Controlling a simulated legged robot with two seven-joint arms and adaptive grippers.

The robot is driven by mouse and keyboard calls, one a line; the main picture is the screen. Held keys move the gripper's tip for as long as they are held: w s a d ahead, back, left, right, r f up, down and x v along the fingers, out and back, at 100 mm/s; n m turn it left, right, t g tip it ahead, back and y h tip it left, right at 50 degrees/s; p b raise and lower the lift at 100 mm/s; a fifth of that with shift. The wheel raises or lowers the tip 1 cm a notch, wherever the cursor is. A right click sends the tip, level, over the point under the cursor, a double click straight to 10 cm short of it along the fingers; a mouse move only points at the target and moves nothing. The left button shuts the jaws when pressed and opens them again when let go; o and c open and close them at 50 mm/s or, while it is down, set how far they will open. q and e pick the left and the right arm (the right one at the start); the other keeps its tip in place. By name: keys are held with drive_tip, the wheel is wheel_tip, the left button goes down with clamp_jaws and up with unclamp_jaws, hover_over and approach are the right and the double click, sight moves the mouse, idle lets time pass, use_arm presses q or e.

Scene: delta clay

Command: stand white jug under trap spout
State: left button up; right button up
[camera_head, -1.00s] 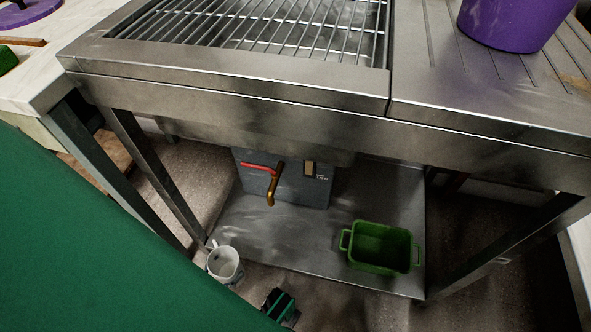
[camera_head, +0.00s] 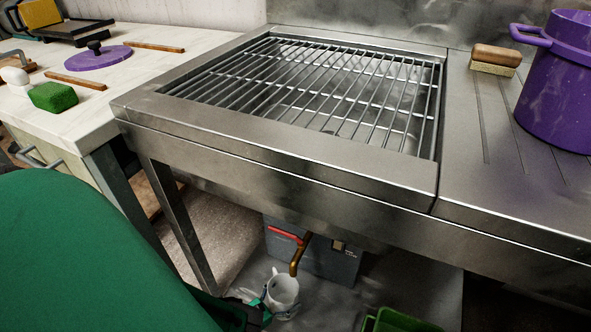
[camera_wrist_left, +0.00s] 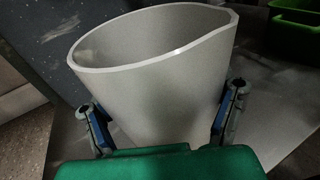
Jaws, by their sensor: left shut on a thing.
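The white jug (camera_head: 283,292) is just below and slightly left of the brass trap spout (camera_head: 297,262) in the head view. In the left wrist view the jug (camera_wrist_left: 150,85) looks upright, with its open rim toward the camera and no contents visible. My left gripper (camera_head: 262,308) is shut on the jug, with blue-padded fingers on both sides of it, also seen in the left wrist view (camera_wrist_left: 158,128). The spout comes from the grey trap box (camera_head: 335,265), which has a red lever (camera_head: 284,235). The jug's base is hidden, so I cannot tell whether it touches the shelf. My right gripper is not in view.
The steel sink with a wire grid (camera_head: 310,85) overhangs the trap. A green tub (camera_head: 395,322) stands right of the jug on the lower shelf (camera_head: 345,305). A sink leg (camera_head: 185,225) stands to the left. A purple pot (camera_head: 560,85) sits on the drainboard.

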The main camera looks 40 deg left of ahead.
sight(294, 290)
use_arm(q)
drive_tip(key=w, duration=0.3)
drive_tip(key=w+b, duration=0.1)
drive_tip(key=shift+w+d, duration=0.15)
drive_tip(key=shift+d, duration=0.15)
drive_tip(key=shift+f+b, duration=0.6)
drive_tip(key=shift+f, duration=0.3)
drive_tip(key=shift+r, duration=0.15)
drive_tip(key=o, duration=1.2)
drive_tip(key=s+p, duration=0.1)
drive_tip(key=s, duration=0.3)
drive_tip(key=s+a+p, duration=0.1)
drive_tip(key=s, duration=0.3)
drive_tip(key=s+r+p, duration=0.1)
drive_tip(key=s, duration=0.3)
drive_tip(key=shift+a, duration=0.2)
